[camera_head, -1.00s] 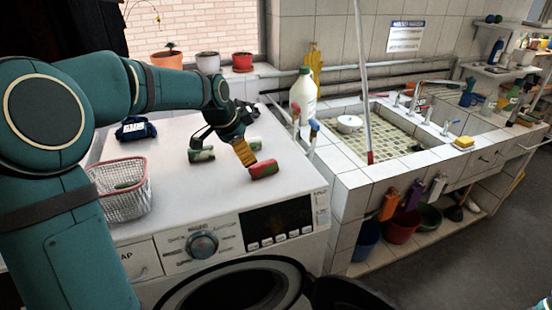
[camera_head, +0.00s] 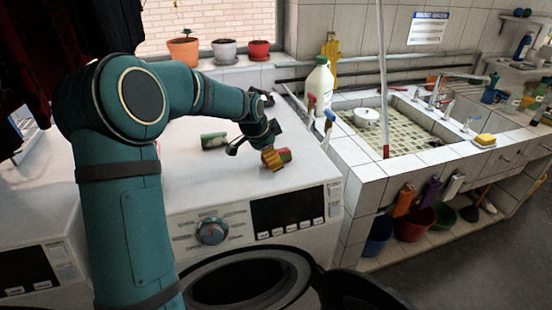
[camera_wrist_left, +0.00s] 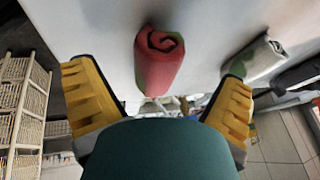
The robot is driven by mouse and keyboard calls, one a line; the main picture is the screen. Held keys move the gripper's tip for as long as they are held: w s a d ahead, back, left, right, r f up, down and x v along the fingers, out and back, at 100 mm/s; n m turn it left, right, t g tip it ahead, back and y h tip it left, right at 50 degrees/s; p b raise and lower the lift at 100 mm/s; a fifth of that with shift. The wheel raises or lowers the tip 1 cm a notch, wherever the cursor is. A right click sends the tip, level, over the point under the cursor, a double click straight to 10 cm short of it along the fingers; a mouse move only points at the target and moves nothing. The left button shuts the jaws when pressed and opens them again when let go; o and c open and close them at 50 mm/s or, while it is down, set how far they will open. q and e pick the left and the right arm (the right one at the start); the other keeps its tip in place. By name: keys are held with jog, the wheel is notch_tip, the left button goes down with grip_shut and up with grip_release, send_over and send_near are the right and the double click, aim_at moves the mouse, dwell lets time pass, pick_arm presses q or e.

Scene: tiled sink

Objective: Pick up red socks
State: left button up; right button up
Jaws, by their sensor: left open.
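The red socks (camera_head: 285,155), rolled up, lie on top of the white washing machine (camera_head: 320,165). In the left wrist view the red roll (camera_wrist_left: 158,68) shows its spiral end, centred between the fingers. My left gripper (camera_head: 270,158) is right at the roll, with a yellow finger overlapping it in the head view. In the left wrist view the yellow fingers of the left gripper (camera_wrist_left: 157,95) are spread on either side, with visible gaps to the roll. My right gripper is not in view.
A grey-green roll (camera_head: 213,140) lies left of the red one on the machine. Potted plants (camera_head: 223,50) line the sill. The tiled sink (camera_head: 365,170) is to the right.

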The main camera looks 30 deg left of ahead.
pick_arm(q)
jog(key=shift+x, duration=1.45)
jog(key=c, duration=1.3)
jog(key=shift+r, duration=0.1)
